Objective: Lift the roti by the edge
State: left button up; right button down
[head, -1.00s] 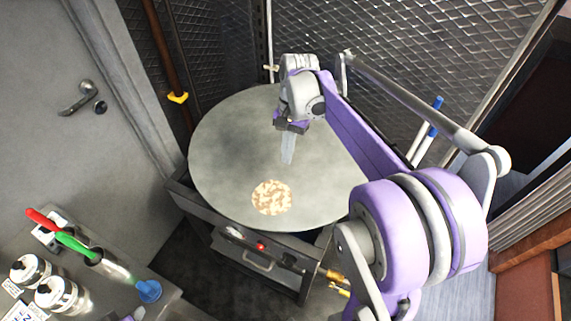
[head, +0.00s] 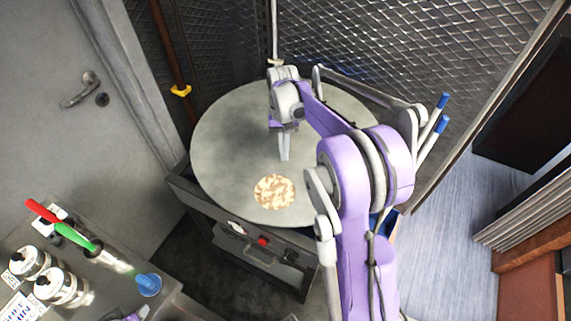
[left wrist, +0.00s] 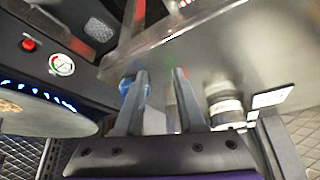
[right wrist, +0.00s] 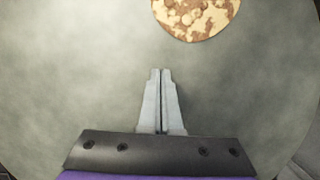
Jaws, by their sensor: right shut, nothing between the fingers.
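The roti (head: 274,191) is a round, brown-speckled flatbread lying flat on the near part of the round grey griddle (head: 225,140). In the right wrist view the roti (right wrist: 197,14) is at the top, cut off by the frame edge. My right gripper (head: 284,159) points down over the griddle, just behind the roti and apart from it. In the right wrist view its fingers (right wrist: 161,72) are together with nothing between them. My left gripper (left wrist: 160,75) shows only in the left wrist view, its fingers apart and empty, near the counter.
A counter at lower left holds metal jars (head: 62,287), red- and green-handled tools (head: 72,238) and a blue object (head: 148,285). The griddle's stand has a front with a red knob (head: 263,241). Mesh walls stand behind the griddle.

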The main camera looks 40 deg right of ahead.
aim_at(286, 174)
pick_arm(q)
jog(key=shift+w+r+p, duration=0.15)
jog(key=shift+r+p, duration=0.2)
jog(key=shift+r, duration=0.05)
pick_arm(e)
jog(key=s, duration=0.1)
jog(key=s+a, duration=0.2)
jog(key=shift+s+a+f, duration=0.15)
jog(key=shift+s+f, duration=0.1)
jog(key=shift+s, duration=0.1)
